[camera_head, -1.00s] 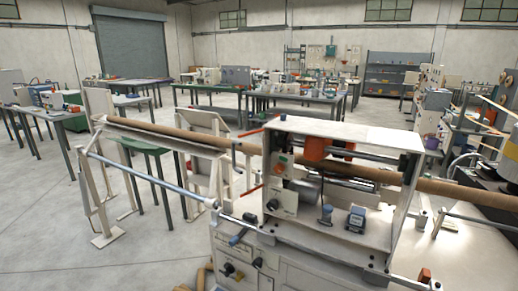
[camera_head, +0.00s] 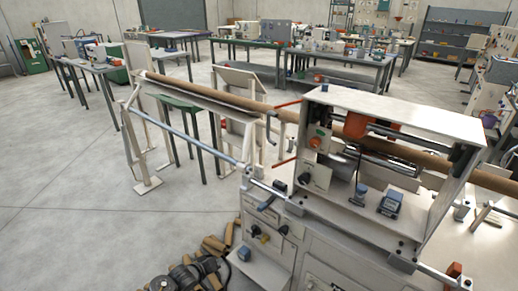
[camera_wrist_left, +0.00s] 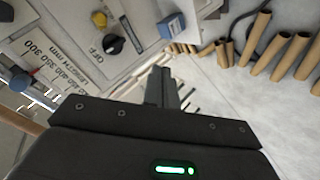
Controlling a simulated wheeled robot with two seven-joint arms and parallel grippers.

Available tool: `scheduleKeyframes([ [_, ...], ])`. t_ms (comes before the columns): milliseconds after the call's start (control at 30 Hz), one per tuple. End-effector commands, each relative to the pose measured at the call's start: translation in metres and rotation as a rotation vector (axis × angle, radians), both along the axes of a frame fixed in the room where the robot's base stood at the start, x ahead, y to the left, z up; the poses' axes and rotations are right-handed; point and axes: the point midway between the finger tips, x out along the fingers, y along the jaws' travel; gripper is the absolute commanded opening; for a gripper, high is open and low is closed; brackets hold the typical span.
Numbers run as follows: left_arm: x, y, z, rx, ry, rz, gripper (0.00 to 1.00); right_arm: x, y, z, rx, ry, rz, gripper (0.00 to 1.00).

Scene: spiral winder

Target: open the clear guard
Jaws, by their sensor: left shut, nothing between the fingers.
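The winder's white box-shaped housing (camera_head: 395,112) stands right of the middle in the head view, its inside visible from the front. I cannot make out a clear guard pane for certain. Two thin red bars (camera_head: 284,163) stick out from the housing's left end. My right gripper is not in view.
A long brown tube (camera_head: 215,94) runs through the housing, with a rail (camera_head: 180,130) in front. Cardboard tubes (camera_head: 215,246) lie by the machine's lower left. The floor at left is clear.

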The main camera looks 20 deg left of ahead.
Motion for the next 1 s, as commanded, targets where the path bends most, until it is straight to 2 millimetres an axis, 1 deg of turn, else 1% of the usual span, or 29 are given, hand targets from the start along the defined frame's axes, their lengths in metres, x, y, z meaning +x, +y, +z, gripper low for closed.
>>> scheduleKeyframes([
  [33, 0.039, 0.002, 0.068, -0.082, -0.08, 0.023, 0.0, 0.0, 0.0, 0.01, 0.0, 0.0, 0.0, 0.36],
  [67, 0.057, 0.001, 0.104, -0.143, -0.118, 0.036, 0.0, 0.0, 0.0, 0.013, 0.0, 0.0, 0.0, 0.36],
  [100, 0.078, -0.001, 0.152, -0.222, -0.163, 0.047, 0.0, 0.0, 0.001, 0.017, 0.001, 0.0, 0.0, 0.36],
  [167, 0.101, -0.005, 0.224, -0.339, -0.221, 0.053, 0.0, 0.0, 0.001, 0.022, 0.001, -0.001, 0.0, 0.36],
  [200, 0.11, -0.008, 0.27, -0.413, -0.252, 0.051, 0.0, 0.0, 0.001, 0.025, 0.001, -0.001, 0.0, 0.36],
  [267, 0.118, -0.015, 0.334, -0.513, -0.288, 0.036, 0.0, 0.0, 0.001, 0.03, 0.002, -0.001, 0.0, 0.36],
  [300, 0.119, -0.02, 0.373, -0.574, -0.305, 0.023, 0.0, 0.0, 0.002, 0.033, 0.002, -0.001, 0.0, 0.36],
  [400, 0.113, -0.031, 0.45, -0.697, -0.326, -0.011, 0.0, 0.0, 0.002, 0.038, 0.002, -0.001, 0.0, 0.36],
  [500, 0.104, -0.04, 0.498, -0.775, -0.329, -0.037, 0.0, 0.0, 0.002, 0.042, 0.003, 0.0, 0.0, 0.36],
  [600, 0.097, -0.045, 0.523, -0.819, -0.325, -0.051, 0.0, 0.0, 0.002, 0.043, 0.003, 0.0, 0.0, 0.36],
  [700, 0.094, -0.047, 0.531, -0.837, -0.321, -0.056, 0.0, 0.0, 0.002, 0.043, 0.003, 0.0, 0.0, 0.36],
  [833, 0.095, -0.048, 0.532, -0.841, -0.32, -0.055, 0.0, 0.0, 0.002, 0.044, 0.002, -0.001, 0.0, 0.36],
  [933, 0.101, -0.052, 0.533, -0.842, -0.32, -0.055, 0.0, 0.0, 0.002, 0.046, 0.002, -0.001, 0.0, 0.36],
  [1000, 0.109, -0.056, 0.534, -0.844, -0.32, -0.054, 0.0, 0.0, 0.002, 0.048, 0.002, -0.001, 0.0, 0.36],
])
